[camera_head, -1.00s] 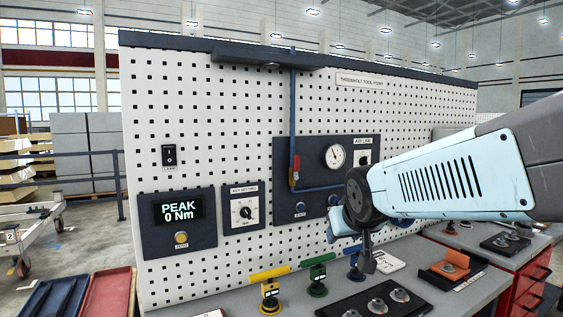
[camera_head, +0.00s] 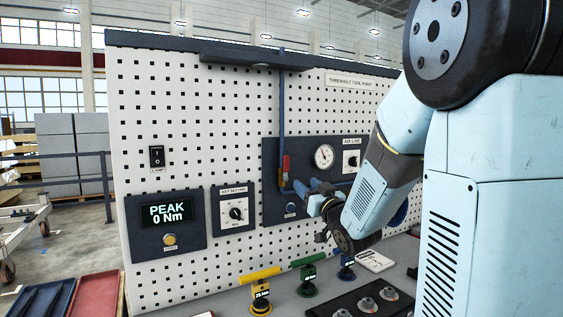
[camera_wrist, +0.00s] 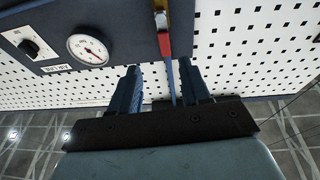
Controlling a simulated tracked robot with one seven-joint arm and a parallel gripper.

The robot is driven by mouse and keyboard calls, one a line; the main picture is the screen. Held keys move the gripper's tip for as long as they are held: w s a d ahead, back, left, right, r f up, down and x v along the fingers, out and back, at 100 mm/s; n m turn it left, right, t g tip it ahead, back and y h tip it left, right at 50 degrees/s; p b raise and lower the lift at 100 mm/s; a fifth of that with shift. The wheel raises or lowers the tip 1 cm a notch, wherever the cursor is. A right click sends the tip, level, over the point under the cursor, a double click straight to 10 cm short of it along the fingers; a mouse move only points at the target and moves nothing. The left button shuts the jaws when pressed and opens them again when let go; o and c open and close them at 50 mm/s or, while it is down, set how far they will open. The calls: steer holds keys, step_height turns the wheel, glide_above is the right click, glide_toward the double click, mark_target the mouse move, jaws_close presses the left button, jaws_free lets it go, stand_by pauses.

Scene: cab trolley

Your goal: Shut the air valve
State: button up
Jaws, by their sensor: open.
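The air valve has a red lever (camera_head: 286,163) that stands upright, in line with the blue vertical pipe (camera_head: 281,110) on the dark air line panel. In the wrist view, which is upside down, the red lever (camera_wrist: 164,42) is just beyond the fingertips, roughly centred between them. My gripper (camera_head: 306,186) is at the panel, just right of and slightly below the lever in the head view. It also shows in the wrist view (camera_wrist: 159,68) with two blue fingers apart and nothing between them at the tips. I cannot tell whether a finger touches the lever.
A round gauge (camera_head: 323,156) and an air line knob (camera_head: 352,160) sit right of the valve. A knob panel (camera_head: 235,212) and a peak display (camera_head: 168,214) are to the left. Yellow (camera_head: 260,275), green (camera_head: 308,260) and blue handled tools stand on the bench below.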

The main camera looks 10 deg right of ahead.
mark_target(287, 161)
steer(key=shift+t+y, duration=0.4)
steer(key=shift+y, duration=0.3)
steer(key=x, duration=1.4)
steer(key=shift+s+d+r, duration=0.1)
steer(key=shift+s+r, duration=0.1)
steer(key=shift+r, duration=0.1)
steer(key=shift+c, duration=0.2)
jaws_close()
